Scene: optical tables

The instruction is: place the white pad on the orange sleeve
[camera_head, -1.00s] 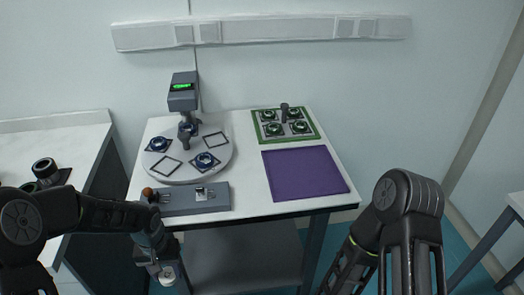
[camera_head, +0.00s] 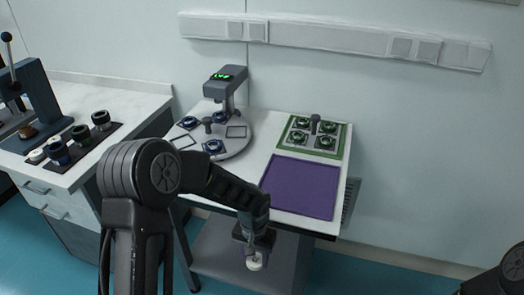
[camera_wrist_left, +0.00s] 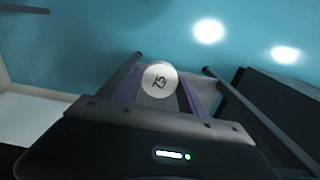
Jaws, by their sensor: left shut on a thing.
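The white pad (camera_head: 254,262) is a small round disc, held in my left gripper (camera_head: 251,249) in front of the table, below its top. In the left wrist view the pad (camera_wrist_left: 158,79) faces the camera, marked "75", between the purple-lined fingers, which are shut on it. A small brown-orange piece (camera_head: 27,131) sits by the press on the left bench; I cannot tell whether it is the orange sleeve. My right gripper is out of view; only part of that arm shows at the lower right.
The left bench holds a lever press (camera_head: 36,92) and a dark tray (camera_head: 112,130) with several round parts. The middle table has a round plate (camera_head: 240,144), a green-framed tray (camera_head: 341,150) and an empty purple mat (camera_head: 302,187). Blue floor lies between bench and table.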

